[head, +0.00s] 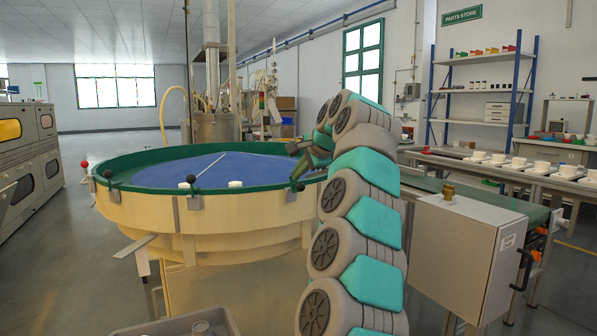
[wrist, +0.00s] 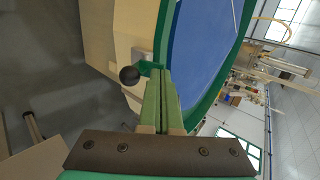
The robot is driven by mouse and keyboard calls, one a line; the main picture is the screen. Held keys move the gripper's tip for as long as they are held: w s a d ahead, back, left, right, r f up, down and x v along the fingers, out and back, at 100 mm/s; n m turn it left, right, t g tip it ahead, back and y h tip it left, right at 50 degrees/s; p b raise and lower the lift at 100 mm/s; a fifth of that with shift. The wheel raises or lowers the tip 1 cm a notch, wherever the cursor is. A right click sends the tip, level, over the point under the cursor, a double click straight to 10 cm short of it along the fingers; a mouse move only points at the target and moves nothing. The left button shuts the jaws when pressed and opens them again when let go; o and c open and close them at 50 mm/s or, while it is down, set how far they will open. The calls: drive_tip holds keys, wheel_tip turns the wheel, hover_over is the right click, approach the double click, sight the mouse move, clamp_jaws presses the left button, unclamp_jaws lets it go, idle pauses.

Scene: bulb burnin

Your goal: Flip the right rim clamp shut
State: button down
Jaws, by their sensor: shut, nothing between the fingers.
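The big round bowl has a green rim (head: 150,190) and a blue inside (head: 225,168). The right rim clamp has a grey bracket (head: 291,196) on the bowl's outer wall and a black ball knob (head: 300,187). In the wrist view its black knob (wrist: 129,76) sits on the outer side of the rim, on a short green lever. My gripper (head: 297,181) is over the rim at this clamp. In the wrist view its green fingers (wrist: 160,72) are together and empty, with tips close beside the lever. I cannot tell whether they touch it.
Two other clamps with black knobs sit on the rim, at the front (head: 190,180) and left (head: 107,174). A grey cabinet (head: 455,250) and conveyor belt (head: 480,205) stand right of the bowl. A grey bin (head: 170,326) is at the bottom front.

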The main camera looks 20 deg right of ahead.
drive_tip(key=shift+w+r+g+p, duration=0.2)
drive_tip(key=shift+g+p, duration=0.1)
drive_tip(key=shift+p, duration=0.25)
idle(0.5)
